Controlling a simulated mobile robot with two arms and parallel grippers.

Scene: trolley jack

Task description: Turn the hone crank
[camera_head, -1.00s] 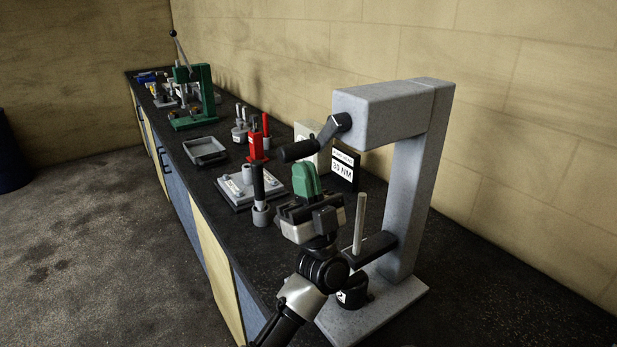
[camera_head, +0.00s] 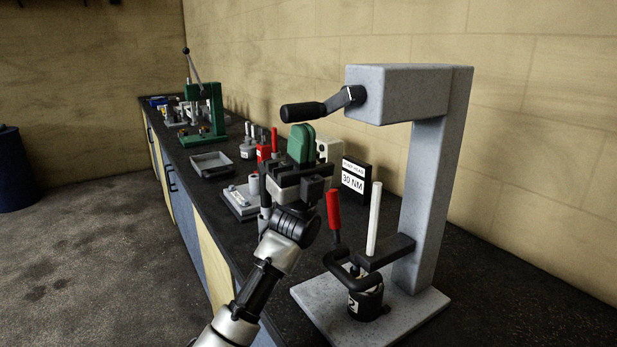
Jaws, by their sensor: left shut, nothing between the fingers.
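The hone stand (camera_head: 428,190) is a grey column with an overhanging head on a flat base, at the right of the head view. The hone crank (camera_head: 303,112) sticks out left from that head, with a black grip on a short dark arm. My left gripper (camera_head: 301,140), with green fingertips pointing up, is shut and empty. Its tips appear just below the crank grip in the picture; I cannot tell whether they touch it. Under the head stand a black cup (camera_head: 366,300) marked 2, a white rod (camera_head: 374,218) and a red-handled bent bar (camera_head: 334,211). My right gripper is out of view.
The dark bench (camera_head: 500,265) runs along the wall. A sign reading 30 NM (camera_head: 353,182) stands behind the gripper. Further back are a grey tray (camera_head: 211,165), a green press (camera_head: 205,110) and small tools. My left arm hides part of a fixture plate (camera_head: 238,204).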

